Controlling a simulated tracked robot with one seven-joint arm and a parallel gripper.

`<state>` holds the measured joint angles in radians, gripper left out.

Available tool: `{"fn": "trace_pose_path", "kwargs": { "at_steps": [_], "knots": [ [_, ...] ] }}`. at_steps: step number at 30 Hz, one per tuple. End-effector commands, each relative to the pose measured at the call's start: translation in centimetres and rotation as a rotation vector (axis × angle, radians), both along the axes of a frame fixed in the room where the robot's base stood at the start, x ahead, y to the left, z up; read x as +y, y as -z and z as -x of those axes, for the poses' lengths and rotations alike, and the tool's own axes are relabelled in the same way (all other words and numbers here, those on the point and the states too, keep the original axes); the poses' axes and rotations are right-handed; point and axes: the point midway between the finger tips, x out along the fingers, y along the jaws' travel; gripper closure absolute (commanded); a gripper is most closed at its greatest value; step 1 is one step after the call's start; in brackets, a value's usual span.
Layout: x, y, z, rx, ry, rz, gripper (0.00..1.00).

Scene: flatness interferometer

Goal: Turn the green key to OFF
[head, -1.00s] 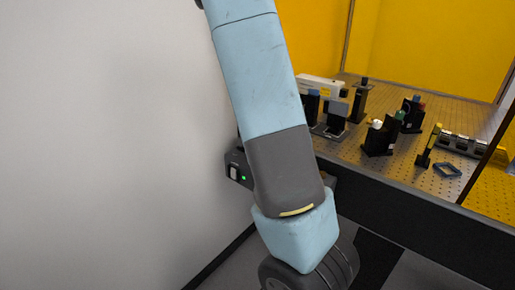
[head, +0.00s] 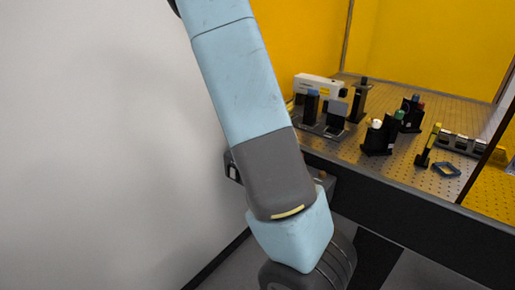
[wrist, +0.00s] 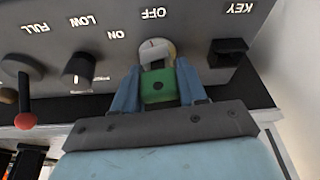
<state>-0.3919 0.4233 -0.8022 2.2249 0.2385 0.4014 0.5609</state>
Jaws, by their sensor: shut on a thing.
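The green key (wrist: 157,86) is between the blue fingers of my gripper (wrist: 158,92) in the wrist view, and the gripper is shut on it. Just above it is the round pale lock face (wrist: 157,50), with a small reddish mark near its top. The panel appears upside down. The OFF label (wrist: 153,13) is straight above the lock, and the ON label (wrist: 116,34) is up and left of it. My fingers and the key's bow hide the lower part of the lock. In the head view my gripper and the key are hidden.
A dark knob (wrist: 78,68) and a red-tipped lever (wrist: 25,120) are left of the key. A dark block-like holder (wrist: 228,52) is at right, under the KEY label. In the head view, an optics table (head: 400,172) with several mounts stands at right.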

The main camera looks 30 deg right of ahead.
Motion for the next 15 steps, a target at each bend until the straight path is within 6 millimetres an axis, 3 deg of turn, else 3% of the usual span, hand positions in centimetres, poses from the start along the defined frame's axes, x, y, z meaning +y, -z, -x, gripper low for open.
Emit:
{"fn": "trace_pose_path", "kwargs": {
  "at_steps": [12,13,15],
  "knots": [
    [0.03,0.19,0.2,0.005,0.204,0.0,0.87],
    [0.02,0.18,0.21,0.005,0.206,0.0,0.57],
    [0.01,0.17,0.21,0.003,0.205,-0.001,0.51]
  ]
}}
